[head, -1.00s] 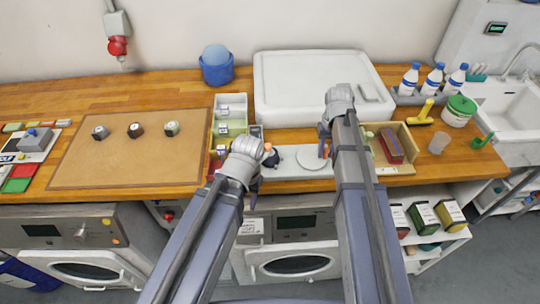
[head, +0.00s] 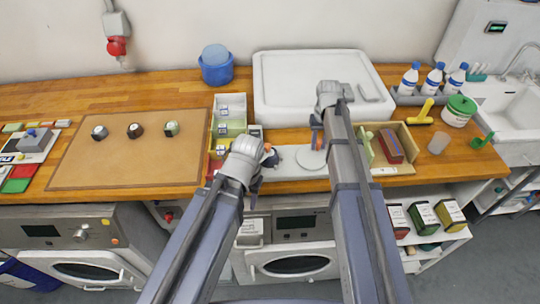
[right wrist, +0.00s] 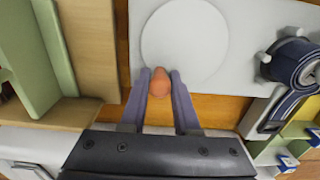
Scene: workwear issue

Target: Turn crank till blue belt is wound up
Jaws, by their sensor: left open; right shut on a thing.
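A pale plate (right wrist: 228,85) with a round white disc (right wrist: 185,40) lies along the counter's front; the disc also shows in the head view (head: 311,159). My right gripper (right wrist: 160,85) is shut on an orange crank knob (right wrist: 161,86) at the disc's edge, on its far side in the head view. A dark blue band, seemingly the belt (right wrist: 306,66), curves around a grey round part at the plate's other end. How much is wound cannot be told.
A wooden tray (head: 394,170) with a red-and-blue block stands right of the plate. Bins (head: 231,128) stand left of it. A large white tub (head: 311,85) is behind. A brown mat (head: 130,160) with several small round pieces lies left.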

